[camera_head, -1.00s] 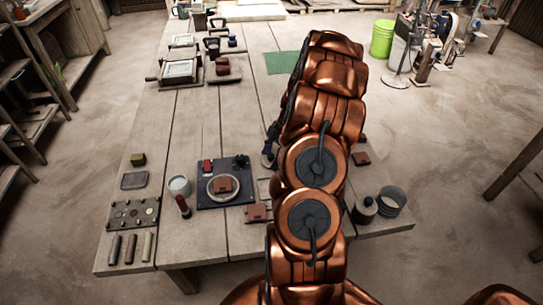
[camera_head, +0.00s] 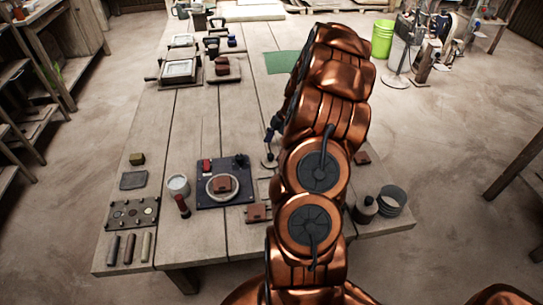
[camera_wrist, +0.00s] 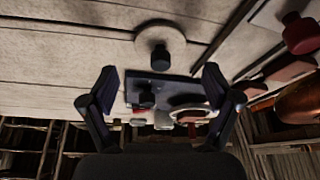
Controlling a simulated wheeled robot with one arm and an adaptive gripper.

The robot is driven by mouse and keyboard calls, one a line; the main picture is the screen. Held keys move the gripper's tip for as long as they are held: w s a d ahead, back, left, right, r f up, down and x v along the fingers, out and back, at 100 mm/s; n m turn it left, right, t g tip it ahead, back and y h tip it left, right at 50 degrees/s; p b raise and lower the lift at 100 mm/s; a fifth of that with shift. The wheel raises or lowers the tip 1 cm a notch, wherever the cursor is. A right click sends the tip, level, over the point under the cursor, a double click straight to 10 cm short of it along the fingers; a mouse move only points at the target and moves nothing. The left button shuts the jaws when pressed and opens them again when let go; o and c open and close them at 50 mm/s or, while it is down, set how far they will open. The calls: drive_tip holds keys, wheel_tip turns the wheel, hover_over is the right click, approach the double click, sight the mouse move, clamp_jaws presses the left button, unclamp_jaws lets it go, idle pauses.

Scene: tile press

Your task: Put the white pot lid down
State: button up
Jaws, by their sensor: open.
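The white pot lid (camera_wrist: 160,38), a pale disc with a dark knob, lies on the wooden table in the wrist view. In the head view the lid (camera_head: 268,161) shows partly, just left of my arm. My gripper (camera_wrist: 159,82) is open and empty, its two dark fingers wide apart. The lid shows beyond the fingertips and is not between them. In the head view only a small dark part of my gripper (camera_head: 274,128) shows beside my arm, above the lid.
A dark plate (camera_head: 206,201) with a round ring and a brown block lies left of the lid. A white cup (camera_head: 178,185) and a red-topped tool (camera_head: 183,207) stand beside it. A green mat (camera_head: 282,63) lies farther back. The table's middle left is clear.

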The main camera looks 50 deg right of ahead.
drive_tip(key=b+v, duration=0.1)
drive_tip(key=v, duration=0.7)
drive_tip(key=shift+d+r, duration=0.2)
drive_tip(key=shift+r, duration=0.15)
drive_tip(key=shift+r, duration=0.1)
